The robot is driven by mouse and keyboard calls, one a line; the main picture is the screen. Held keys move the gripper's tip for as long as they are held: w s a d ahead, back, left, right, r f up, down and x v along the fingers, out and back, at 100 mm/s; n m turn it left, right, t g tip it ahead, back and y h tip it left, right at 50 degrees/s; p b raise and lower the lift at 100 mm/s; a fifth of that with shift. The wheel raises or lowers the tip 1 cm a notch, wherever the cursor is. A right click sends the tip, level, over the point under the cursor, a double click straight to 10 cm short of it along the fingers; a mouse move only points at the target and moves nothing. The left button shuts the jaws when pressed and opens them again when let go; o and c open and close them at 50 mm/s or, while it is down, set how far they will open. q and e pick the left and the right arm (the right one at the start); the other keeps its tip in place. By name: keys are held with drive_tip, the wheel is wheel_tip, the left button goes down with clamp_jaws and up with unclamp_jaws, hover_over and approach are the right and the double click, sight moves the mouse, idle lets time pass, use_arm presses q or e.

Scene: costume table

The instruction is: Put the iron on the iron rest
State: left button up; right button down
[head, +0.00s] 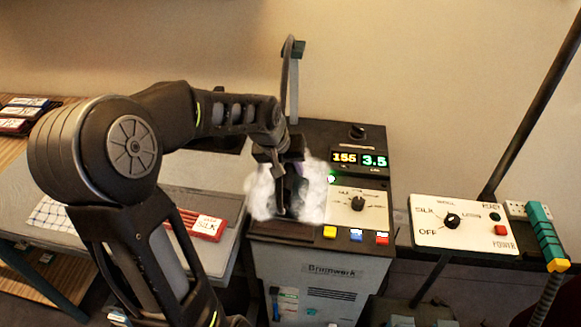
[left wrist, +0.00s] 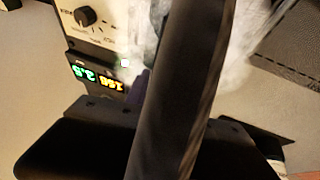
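My left gripper (head: 275,165) reaches down over the left part of the steam station's top. The iron (head: 291,190) is a dark shape just below it, partly hidden by the gripper and wrapped in white steam. In the left wrist view a thick dark bar, which looks like the iron's handle (left wrist: 180,90), runs between the black fingers, which appear to close on it. The iron rest (head: 285,231) seems to be the dark area on the station's left under the iron; steam and arm cover most of it. I cannot tell whether the iron touches it. My right gripper is not in view.
The station's panel (head: 358,190) has a knob, coloured buttons and a lit display (head: 359,159). A grey post (head: 293,80) rises behind. A white control box (head: 464,224) stands at right.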

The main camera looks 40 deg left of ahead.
use_arm(q)
drive_tip(key=o, duration=0.4)
drive_tip(key=shift+r, duration=0.1)
drive_tip(key=shift+r, duration=0.2)
drive_tip(key=v, duration=1.2)
drive_tip(key=shift+d+f, duration=0.1)
drive_tip(key=shift+f, duration=0.05)
